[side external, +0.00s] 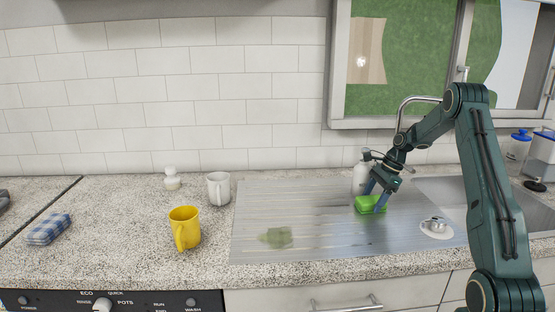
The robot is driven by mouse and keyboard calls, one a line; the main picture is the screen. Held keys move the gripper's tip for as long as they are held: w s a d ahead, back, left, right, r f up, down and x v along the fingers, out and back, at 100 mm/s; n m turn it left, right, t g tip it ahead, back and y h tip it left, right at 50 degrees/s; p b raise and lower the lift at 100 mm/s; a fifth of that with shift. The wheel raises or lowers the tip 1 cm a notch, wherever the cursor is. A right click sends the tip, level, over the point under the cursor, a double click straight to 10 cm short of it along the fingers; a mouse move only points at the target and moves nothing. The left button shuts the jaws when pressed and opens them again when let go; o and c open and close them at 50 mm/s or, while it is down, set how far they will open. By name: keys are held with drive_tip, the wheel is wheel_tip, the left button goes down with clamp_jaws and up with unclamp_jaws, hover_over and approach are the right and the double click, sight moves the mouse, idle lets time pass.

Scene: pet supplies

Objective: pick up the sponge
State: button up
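The bright green sponge (366,204) is at the metal draining board (300,205), towards its right side. My gripper (375,197) points down at the sponge, with one finger at its far side and the other in front of its right part. I cannot tell whether the fingers press on the sponge or stand just apart from it. The sponge looks level and at or very near the board. Part of it is hidden behind the near finger.
A white bottle (360,178) stands close behind the sponge. A small metal item on a white saucer (436,230) is to the right, near the sink (470,192). A yellow mug (185,227) and a white mug (218,188) stand left. The board's left part is clear except for a green stain (276,237).

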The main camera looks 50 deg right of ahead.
sight(368, 200)
drive_tip(key=c, duration=0.8)
drive_tip(key=shift+o, duration=0.2)
drive_tip(key=shift+r, duration=0.15)
drive_tip(key=shift+r, duration=1.7)
drive_tip(key=s+a, duration=1.2)
drive_tip(key=shift+s+a+f, duration=0.1)
drive_tip(key=shift+s+a, duration=0.25)
drive_tip(key=shift+a, duration=0.05)
